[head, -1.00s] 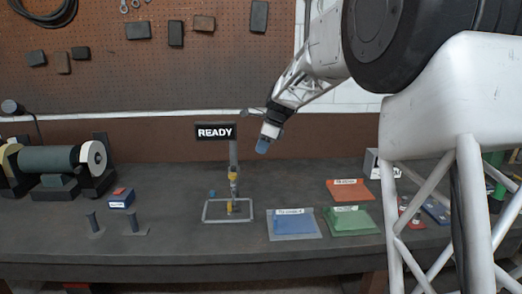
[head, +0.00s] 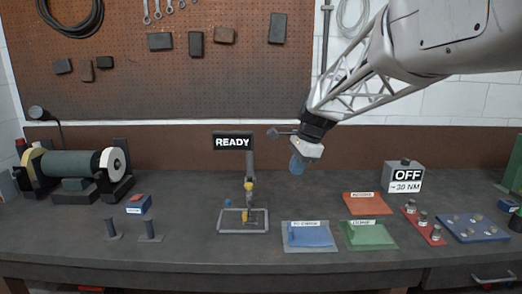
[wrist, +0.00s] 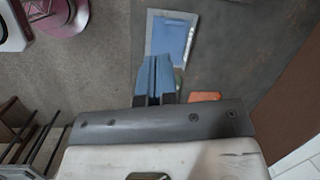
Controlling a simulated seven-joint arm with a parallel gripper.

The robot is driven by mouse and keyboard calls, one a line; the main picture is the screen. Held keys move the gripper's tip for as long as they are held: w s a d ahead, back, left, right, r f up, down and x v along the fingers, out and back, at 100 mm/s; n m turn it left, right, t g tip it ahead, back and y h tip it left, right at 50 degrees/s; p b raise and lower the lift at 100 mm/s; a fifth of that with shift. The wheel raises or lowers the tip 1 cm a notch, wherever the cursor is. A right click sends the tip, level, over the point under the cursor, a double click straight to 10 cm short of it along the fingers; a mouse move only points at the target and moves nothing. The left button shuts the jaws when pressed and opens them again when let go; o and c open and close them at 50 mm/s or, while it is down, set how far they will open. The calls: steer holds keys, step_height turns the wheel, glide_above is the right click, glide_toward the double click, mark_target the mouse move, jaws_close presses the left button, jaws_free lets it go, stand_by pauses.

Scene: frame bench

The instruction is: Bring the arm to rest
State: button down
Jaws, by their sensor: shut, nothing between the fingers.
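My gripper (head: 298,164) hangs above the back of the bench with its blue fingertips pointing down. In the wrist view its blue fingers (wrist: 155,75) are pressed together, with nothing between them. It is clear of everything on the bench (head: 190,222), above and behind the blue tray (head: 308,234). The tray also shows in the wrist view (wrist: 172,38), past the fingertips. To the left of my gripper stands a small frame fixture (head: 243,229) with a yellow part upright in it and a sign (head: 233,142) reading "READY".
A green tray (head: 368,235), an orange tray (head: 366,203), a red block (head: 424,226) and a blue block (head: 468,228) with studs lie to the right. A grey box (head: 404,177) reads "OFF". A grinder (head: 70,165) stands left. The air around my gripper is free.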

steer(key=s+d+f+n+h, duration=0.1)
steer(key=s+d+f+n, duration=0.1)
steer(key=s, duration=1.1)
steer(key=s+d+f+n+t+h, duration=0.1)
steer(key=s+d+f+n, duration=0.2)
steer(key=s+n, duration=0.4)
steer(key=s+d+f+n+h, duration=0.1)
steer(key=s+d+f+n, duration=0.2)
steer(key=s, duration=1.5)
steer(key=shift+s+f+n, duration=0.35)
steer(key=shift+s+n, duration=0.05)
steer(key=shift+n, duration=0.7)
